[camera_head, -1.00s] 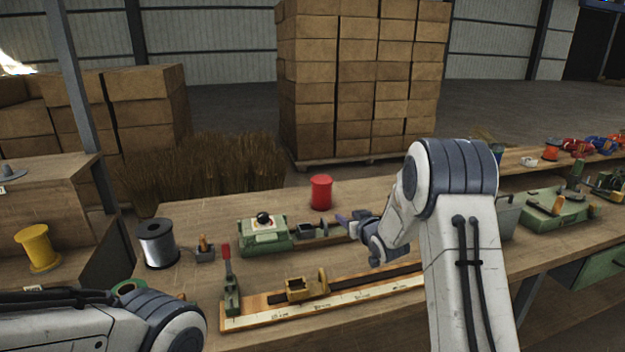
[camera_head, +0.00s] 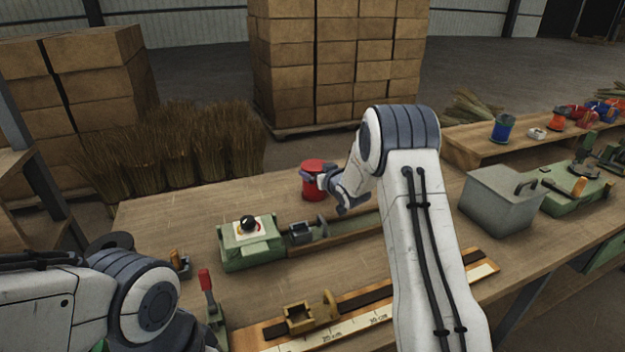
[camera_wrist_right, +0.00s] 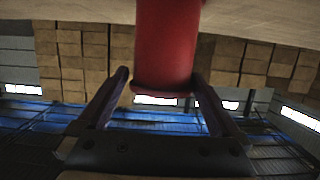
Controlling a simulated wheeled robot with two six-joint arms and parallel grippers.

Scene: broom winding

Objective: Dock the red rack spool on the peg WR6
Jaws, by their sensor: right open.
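The red spool (camera_head: 314,186) stands upright at the back edge of the workbench in the head view. My right gripper (camera_head: 318,176) is at the spool's right side, with its fingers reaching to it. In the right wrist view, the red spool (camera_wrist_right: 166,45) shows between the two spread fingers of the right gripper (camera_wrist_right: 161,80). The fingers are open, one on each side; I cannot tell whether they touch it. My left arm shows at the lower left of the head view, but its gripper is out of frame. I cannot identify the peg WR6 in these frames.
A green winding device with a black knob (camera_head: 248,224) stands left of my right arm. A wooden ruler board (camera_head: 345,318) lies in front. A grey lidded box (camera_head: 500,200) stands right. Broom bristles (camera_head: 190,150) and stacked cartons (camera_head: 335,70) are behind the bench.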

